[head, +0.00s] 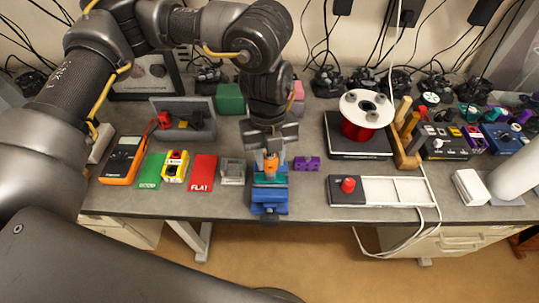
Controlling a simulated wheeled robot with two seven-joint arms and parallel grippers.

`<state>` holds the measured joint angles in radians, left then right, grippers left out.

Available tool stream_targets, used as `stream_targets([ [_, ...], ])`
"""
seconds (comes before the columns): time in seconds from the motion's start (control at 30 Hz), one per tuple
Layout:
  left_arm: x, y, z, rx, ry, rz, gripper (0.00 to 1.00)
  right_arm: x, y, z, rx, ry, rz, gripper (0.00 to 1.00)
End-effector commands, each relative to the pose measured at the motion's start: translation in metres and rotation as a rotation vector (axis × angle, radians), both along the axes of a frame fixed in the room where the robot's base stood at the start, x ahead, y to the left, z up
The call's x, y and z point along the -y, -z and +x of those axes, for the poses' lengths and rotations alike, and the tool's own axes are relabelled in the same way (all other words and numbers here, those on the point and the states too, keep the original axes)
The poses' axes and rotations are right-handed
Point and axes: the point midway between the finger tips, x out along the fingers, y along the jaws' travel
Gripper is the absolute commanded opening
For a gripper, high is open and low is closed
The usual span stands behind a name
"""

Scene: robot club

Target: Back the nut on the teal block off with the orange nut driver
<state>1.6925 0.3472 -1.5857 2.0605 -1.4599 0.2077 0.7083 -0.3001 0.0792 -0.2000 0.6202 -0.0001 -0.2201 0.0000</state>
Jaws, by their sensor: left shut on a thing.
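My left gripper (270,148) points down over the front middle of the bench and is shut on the orange nut driver (271,162). The driver stands about upright, with its lower end just above or on the teal block (270,178). The teal block sits in a blue vise (269,197) at the bench's front edge. The nut is hidden under the driver, so I cannot tell whether the driver is seated on it. My right gripper is not in view; a dark arm link of mine crosses the lower left.
Left of the vise lie a grey square part (233,171), a red card (202,173), a yellow device (175,166), a green card (149,170) and an orange multimeter (123,159). A purple block (306,163) lies close right.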

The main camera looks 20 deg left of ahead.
Motion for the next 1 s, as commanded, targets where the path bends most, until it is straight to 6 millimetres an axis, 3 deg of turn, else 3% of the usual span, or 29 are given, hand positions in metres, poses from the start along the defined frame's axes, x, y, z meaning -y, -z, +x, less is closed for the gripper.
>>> stream_targets([
  [0.5, 0.000, -0.003, -0.001, -0.002, -0.742, -0.001, 0.08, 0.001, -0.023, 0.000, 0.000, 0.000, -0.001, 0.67],
  [0.8, 0.000, -0.003, 0.000, 0.001, -1.018, -0.001, 0.08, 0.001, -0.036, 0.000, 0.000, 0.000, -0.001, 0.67],
  [1.0, 0.000, -0.002, 0.000, 0.000, -1.088, -0.001, 0.08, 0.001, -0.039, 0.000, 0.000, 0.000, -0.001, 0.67],
])
